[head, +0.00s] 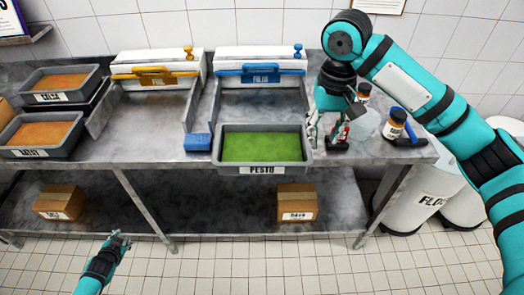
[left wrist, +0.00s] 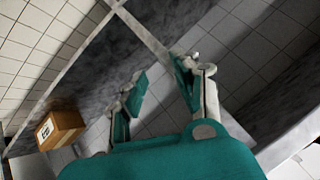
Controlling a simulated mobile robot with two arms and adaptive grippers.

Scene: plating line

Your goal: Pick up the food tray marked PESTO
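The grey food tray marked PESTO (head: 262,170) holds green food and sits at the front of the counter, below the blue-handled unit. My right gripper (head: 325,133) points down at the tray's right end, its fingers close to the right rim. I cannot tell whether it touches the rim or how far its fingers are apart. My left gripper (head: 121,240) is low, in front of the lower shelf and away from the tray. In the left wrist view its fingers (left wrist: 160,98) are apart with nothing between them.
Two trays of orange food (head: 45,153) stand at the left. A blue block (head: 197,142) is just left of the PESTO tray. Small jars (head: 396,122) and a dark blue-handled tool (head: 408,139) lie right of my right gripper. Boxes (head: 297,203) sit on the lower shelf.

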